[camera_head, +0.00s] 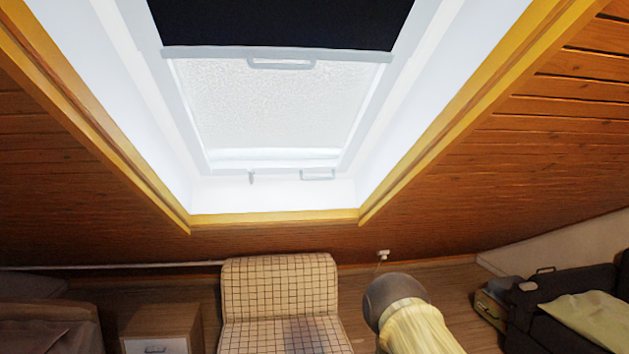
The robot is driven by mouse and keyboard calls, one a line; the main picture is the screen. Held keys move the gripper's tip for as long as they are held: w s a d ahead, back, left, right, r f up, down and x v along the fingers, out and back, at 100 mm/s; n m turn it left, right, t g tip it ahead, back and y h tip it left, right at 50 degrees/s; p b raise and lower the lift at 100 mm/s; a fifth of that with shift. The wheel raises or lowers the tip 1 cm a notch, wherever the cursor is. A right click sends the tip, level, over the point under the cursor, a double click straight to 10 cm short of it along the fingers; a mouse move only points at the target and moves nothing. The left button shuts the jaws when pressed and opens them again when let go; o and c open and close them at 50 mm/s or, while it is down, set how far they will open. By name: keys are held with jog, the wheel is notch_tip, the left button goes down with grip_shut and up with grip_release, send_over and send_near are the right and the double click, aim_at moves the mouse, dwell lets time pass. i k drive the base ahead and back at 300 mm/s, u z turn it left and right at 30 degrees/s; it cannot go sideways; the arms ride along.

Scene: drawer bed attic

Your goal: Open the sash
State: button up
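The white-framed roof window sash (262,115) sits in the deep white recess of the sloping ceiling. It looks closed, with its frosted pane bright. A dark blind (280,22) covers the upper part of the pane, and its lower bar carries a pale handle (282,64). A smaller pale handle (317,175) is at the bottom edge of the sash, right of centre. A small pale catch (251,177) is to its left. My gripper is not visible in this view.
A checked armchair (278,285) stands below the window. A wooden cabinet (165,325) is to its left, and a dark sofa (575,290) with a pale blanket is at the right. Wooden trim (275,217) edges the recess. Some floor shows between chair and sofa.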

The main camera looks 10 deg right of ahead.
aim_at(231, 117)
jog(key=u, duration=0.35)
jog(key=i, duration=1.15)
jog(key=z, duration=0.45)
